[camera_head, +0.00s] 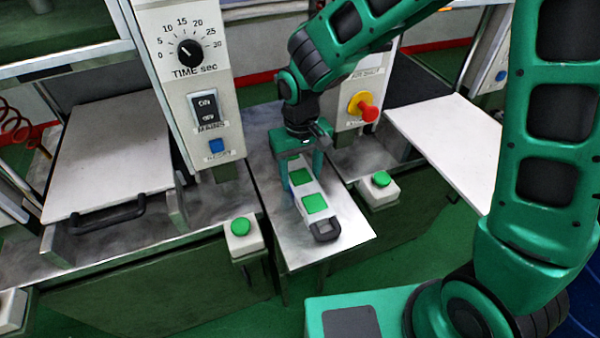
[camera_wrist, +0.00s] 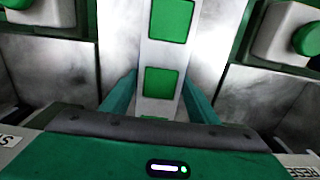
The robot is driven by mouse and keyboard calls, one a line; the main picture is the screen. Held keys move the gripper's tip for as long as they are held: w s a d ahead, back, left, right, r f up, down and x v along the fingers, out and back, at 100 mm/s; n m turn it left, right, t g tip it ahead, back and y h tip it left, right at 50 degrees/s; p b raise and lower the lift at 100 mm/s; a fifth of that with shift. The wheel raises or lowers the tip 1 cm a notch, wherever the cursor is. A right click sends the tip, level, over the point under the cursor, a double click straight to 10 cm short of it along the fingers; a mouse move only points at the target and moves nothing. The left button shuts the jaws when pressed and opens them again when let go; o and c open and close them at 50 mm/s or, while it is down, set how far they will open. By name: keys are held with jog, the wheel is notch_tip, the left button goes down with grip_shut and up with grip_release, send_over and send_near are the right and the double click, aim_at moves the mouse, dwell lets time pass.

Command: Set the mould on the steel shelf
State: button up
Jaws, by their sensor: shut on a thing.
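The mould (camera_head: 306,190) is a long pale grey bar with green square patches on top and a dark end piece pointing toward the front. It also shows in the wrist view (camera_wrist: 166,55), running up the middle between the fingers. My gripper (camera_head: 301,168) points down and is shut on the sides of the mould near its back end; its fingers also show in the wrist view (camera_wrist: 160,97). The mould lies lengthwise over the steel shelf (camera_head: 347,222), between the two machines. I cannot tell whether its underside touches the shelf. The gripper hides its back end.
A control panel with a timer dial (camera_head: 190,53) stands left of the shelf. A red emergency knob (camera_head: 368,110) is at the right. Green push-buttons on boxes flank the shelf at left (camera_head: 240,227) and right (camera_head: 381,179). A white plate with a black handle (camera_head: 108,215) is farther left.

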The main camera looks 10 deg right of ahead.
jog(key=o, duration=1.7)
notch_tip(320, 180, up, 12)
jog(key=shift+r, duration=0.1)
